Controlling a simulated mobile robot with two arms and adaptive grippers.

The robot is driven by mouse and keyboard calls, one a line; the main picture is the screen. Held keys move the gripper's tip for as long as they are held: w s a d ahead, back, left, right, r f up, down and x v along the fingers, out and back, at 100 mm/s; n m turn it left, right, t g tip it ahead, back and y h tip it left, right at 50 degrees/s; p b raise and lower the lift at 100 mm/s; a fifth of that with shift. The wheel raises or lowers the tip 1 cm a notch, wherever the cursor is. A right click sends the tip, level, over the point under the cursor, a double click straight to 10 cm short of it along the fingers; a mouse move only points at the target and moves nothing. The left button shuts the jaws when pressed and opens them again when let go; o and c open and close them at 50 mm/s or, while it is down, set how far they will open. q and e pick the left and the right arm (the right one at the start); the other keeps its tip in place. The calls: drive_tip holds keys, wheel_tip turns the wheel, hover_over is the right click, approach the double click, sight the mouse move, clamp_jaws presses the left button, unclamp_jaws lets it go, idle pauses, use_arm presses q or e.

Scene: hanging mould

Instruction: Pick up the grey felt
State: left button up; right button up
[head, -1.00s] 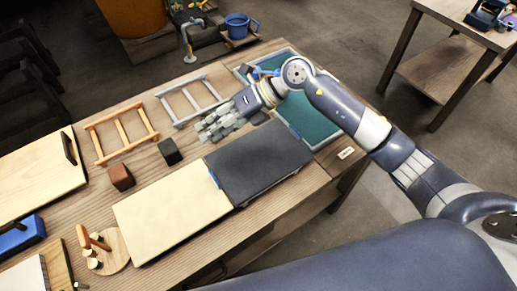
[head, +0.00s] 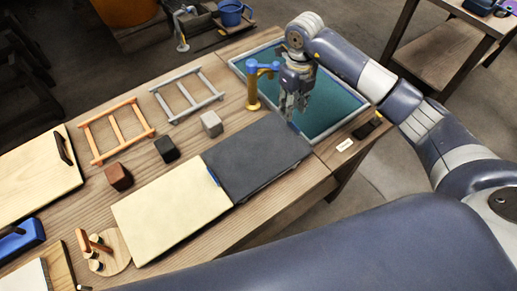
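A flat dark grey slab (head: 257,155), which I take to be the grey felt, lies on the wooden bench beside a cream one (head: 172,205). A thin blue edge shows where the two meet. My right gripper (head: 294,106) points down over the near-left rim of the teal tray, just beyond the slab's far corner. Whether it touches anything there I cannot tell. Its fingers overlap in this view, so their opening is unclear, and I see no object in them. My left gripper is out of view.
The grey-rimmed teal tray (head: 334,108) fills the bench's far right end. A blue and gold post (head: 254,88) stands at its left.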

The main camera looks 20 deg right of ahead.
sight(291, 122)
drive_tip(key=f, duration=0.1)
drive_tip(key=f+p, duration=0.2)
drive_tip(key=f, duration=0.1)
drive_tip(key=shift+s, duration=0.25)
drive_tip(key=shift+w+d+f, duration=0.1)
drive_tip(key=shift+f, duration=0.6)
clamp_jaws()
